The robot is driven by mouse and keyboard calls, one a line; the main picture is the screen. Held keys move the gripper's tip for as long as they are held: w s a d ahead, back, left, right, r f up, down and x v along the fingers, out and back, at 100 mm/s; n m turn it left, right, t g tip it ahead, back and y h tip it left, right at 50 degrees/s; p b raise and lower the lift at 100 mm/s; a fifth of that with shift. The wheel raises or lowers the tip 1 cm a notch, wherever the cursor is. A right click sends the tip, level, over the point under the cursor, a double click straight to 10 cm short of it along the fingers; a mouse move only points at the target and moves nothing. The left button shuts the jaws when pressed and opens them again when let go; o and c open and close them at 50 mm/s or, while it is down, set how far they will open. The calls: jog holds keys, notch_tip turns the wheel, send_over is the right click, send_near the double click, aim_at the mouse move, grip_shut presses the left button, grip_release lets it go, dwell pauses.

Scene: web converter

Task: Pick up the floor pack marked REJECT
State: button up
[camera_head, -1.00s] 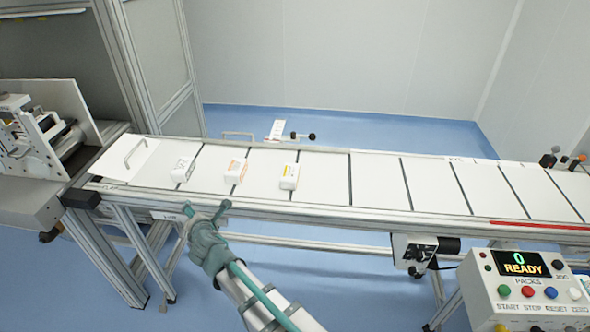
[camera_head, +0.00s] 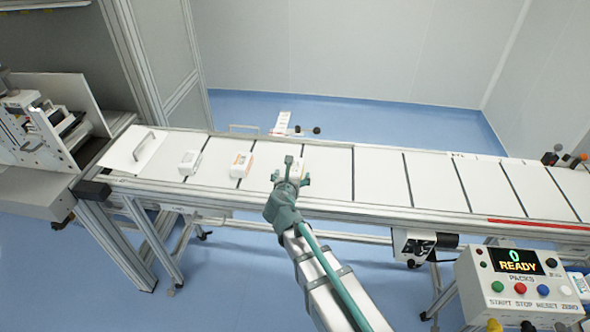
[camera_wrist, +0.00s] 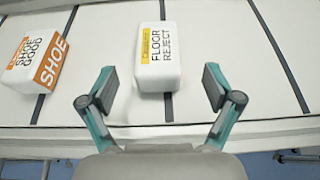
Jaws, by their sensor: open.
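The floor pack marked REJECT (camera_wrist: 158,55) is a white block with a yellow patch and the words FLOOR REJECT. It lies on the white conveyor, ahead of and between my open fingers in the wrist view. My gripper (camera_wrist: 157,90) is open and empty, its fingertips either side of the pack's near end with gaps at both sides. In the head view my gripper (camera_head: 291,180) is over the near part of the conveyor and hides most of this pack (camera_head: 295,164).
A pack marked SHOE GOOD (camera_wrist: 36,60), with an orange label, lies to the left; it also shows in the head view (camera_head: 241,165). Another white pack (camera_head: 189,162) lies farther left. The conveyor (camera_head: 430,185) is clear to the right. A control box (camera_head: 520,285) reads 0 READY.

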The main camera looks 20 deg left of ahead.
aim_at(293, 169)
jog(key=p+x, duration=0.2)
jog(key=x, duration=0.4)
jog(key=shift+w+a, duration=0.1)
jog(key=shift+a, duration=0.1)
jog(key=shift+w+f, duration=0.2)
jog(key=shift+w, duration=0.05)
jog(key=shift+c, duration=0.3)
jog(key=c, duration=1.3)
